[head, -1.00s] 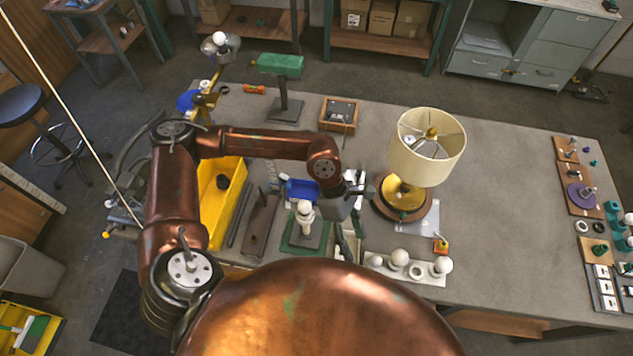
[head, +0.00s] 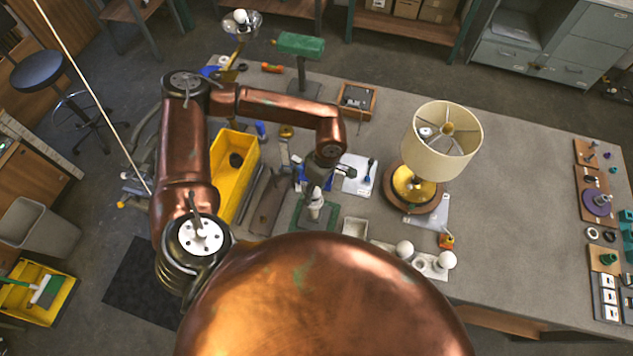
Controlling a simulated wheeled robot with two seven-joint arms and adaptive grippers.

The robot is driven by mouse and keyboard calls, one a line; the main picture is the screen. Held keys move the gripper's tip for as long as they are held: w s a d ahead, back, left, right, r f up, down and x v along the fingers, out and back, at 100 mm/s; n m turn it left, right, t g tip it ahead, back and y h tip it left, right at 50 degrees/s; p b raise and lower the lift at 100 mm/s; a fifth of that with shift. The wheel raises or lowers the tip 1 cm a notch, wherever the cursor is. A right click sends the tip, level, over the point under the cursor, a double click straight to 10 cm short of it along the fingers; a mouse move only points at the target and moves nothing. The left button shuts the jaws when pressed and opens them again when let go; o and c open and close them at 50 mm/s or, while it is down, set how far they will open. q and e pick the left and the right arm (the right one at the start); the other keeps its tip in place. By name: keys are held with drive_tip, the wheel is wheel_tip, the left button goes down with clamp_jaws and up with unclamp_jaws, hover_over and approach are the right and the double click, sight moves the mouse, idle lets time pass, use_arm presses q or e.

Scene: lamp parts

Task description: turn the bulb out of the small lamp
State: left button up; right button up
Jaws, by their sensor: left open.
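The small lamp stands upright on a green square base (head: 303,218) near the front edge of the table. Its white bulb (head: 316,197) sits on top of the pale stem. My left gripper (head: 317,187) comes down from above, right at the bulb, with its fingers open. Its fingers partly hide the bulb's top, and I cannot tell whether they touch it. My right gripper is not in view.
A tray with round white bulbs (head: 405,249) lies right of the small lamp, partly hidden by my body. A large shaded lamp (head: 441,140) stands further right. A yellow bin (head: 238,160) is at left. The table's middle right is clear.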

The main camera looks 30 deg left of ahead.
use_arm(q)
drive_tip(key=shift+s+f, duration=0.1)
drive_tip(key=shift+f, duration=0.35)
drive_tip(key=c, duration=1.1)
drive_tip(key=n, duration=0.3)
drive_tip(key=shift+a+f+b, duration=0.1)
drive_tip(key=shift+f+b, duration=0.05)
drive_tip(key=shift+b, duration=0.2)
drive_tip(key=n+h, duration=0.1)
drive_tip(key=n, duration=0.2)
drive_tip(key=shift+n, duration=0.4)
